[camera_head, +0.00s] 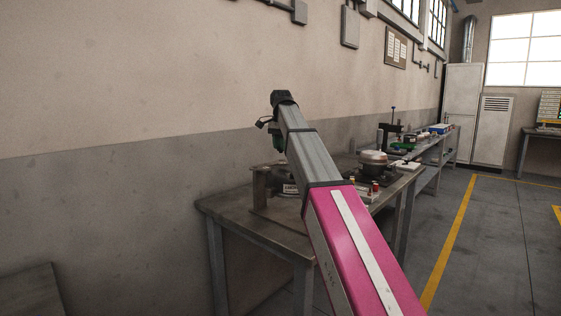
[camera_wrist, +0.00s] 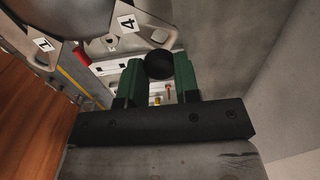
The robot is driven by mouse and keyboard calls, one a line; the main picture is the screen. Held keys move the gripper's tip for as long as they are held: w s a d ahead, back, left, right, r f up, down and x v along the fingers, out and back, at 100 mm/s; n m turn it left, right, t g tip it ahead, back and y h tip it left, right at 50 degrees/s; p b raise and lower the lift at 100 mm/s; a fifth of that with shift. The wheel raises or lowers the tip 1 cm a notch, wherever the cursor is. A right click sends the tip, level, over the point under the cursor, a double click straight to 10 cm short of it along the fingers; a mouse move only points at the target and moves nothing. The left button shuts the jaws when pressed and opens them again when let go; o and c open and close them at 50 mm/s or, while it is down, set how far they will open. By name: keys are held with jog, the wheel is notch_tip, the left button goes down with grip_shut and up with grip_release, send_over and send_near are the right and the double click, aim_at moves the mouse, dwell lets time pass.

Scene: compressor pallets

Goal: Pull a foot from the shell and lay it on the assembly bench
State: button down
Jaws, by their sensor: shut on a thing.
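My gripper (camera_wrist: 159,76), with green fingers, is shut on a dark round foot (camera_wrist: 160,64) in the wrist view. A dark rounded body, probably the shell (camera_wrist: 68,14), is at the top left, apart from the held foot. Pale metal plates marked 1 (camera_wrist: 43,44) and 4 (camera_wrist: 128,23) are beside it. In the head view my arm reaches over the near end of the metal bench (camera_head: 228,206). A green finger of my gripper shows beside the arm's end; the foot cannot be made out there.
A silver rounded unit (camera_head: 373,158) stands farther along the bench, with small parts nearby. A brown upright plate (camera_head: 260,187) stands near the bench's left end. The wall is close behind the bench. The floor on the right is open.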

jog(key=shift+r, duration=0.95)
jog(key=shift+s, duration=0.1)
